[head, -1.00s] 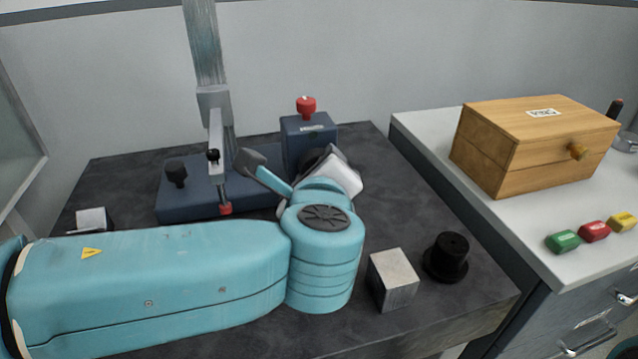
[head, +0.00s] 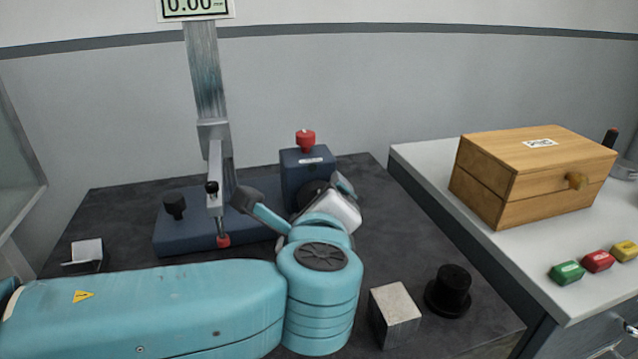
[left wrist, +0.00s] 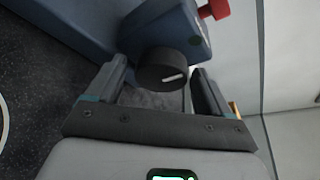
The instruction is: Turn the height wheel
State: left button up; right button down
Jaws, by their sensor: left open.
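The height wheel is a black round knob with a white mark on the side of a dark blue block (head: 308,168). It shows in the left wrist view (left wrist: 160,70), and only a dark part shows in the head view (head: 308,193). My left gripper (left wrist: 158,85) is open, with one finger on each side of the wheel. I cannot tell whether either finger touches it. The gripper (head: 294,194) hides part of the wheel in the head view. A display (head: 195,5) on the upright column (head: 207,75) reads 0.00. My right gripper is not in view.
A red knob (head: 305,140) tops the block. The blue base (head: 180,235) carries a black knob (head: 174,206). A metal block (head: 393,315) and black stepped piece (head: 449,292) stand near my arm. A wooden box (head: 530,175) sits on the white counter at right.

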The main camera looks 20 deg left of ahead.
pick_arm(q)
notch_tip(320, 180, up, 20)
jog(key=p, duration=0.8)
jog(key=shift+p, duration=0.3)
